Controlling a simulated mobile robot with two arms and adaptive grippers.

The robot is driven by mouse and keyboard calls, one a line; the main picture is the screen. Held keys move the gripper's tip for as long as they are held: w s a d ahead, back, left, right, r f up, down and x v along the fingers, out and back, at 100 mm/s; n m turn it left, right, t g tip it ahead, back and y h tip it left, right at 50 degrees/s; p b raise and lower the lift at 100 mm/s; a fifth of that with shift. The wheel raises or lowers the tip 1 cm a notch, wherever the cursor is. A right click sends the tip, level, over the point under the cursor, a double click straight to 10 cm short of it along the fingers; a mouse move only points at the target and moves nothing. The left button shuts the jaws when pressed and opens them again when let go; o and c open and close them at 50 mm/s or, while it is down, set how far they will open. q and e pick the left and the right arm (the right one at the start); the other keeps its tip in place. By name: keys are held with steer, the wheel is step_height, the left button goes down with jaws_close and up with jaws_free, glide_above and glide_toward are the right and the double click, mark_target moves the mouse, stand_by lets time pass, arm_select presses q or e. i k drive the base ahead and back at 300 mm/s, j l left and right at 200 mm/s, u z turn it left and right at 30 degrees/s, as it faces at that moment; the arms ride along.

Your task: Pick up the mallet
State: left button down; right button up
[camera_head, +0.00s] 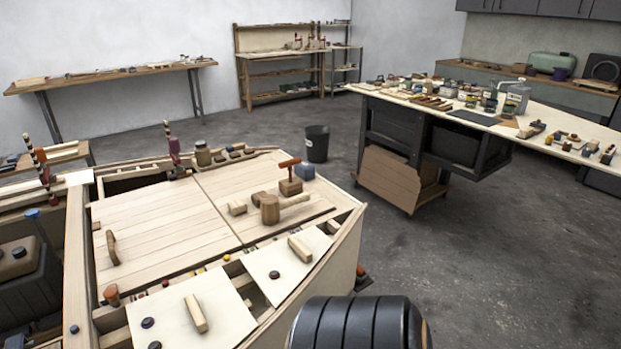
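The wooden mallet (270,209) lies on the pale plywood deck (160,240) of the hull, right of the seam in the deck. Its dark brown head is toward the left and its lighter handle points right, toward the hull's edge. A small light wood block lies close to its left. A brown block with a red-orange handled tool (290,177) stands just behind it. Neither of my grippers shows in the head view, so I cannot see their fingers.
Light wood blocks (300,249) rest on the front panels. A black bin (316,143) stands on the floor behind the hull. A cluttered workbench (440,103) is at right, with open floor between.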

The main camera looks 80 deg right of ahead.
mark_target(270, 208)
steer(key=z, duration=2.2)
steer(key=i+l+u, duration=0.2)
steer(key=l, duration=0.2)
steer(key=i+l+u, duration=0.2)
steer(key=l, duration=0.25)
steer(key=i+l+u, duration=0.2)
steer(key=l, duration=0.25)
steer(key=l+u, duration=0.2)
steer(key=l, duration=0.3)
steer(key=l+u, duration=0.2)
steer(key=l, duration=0.25)
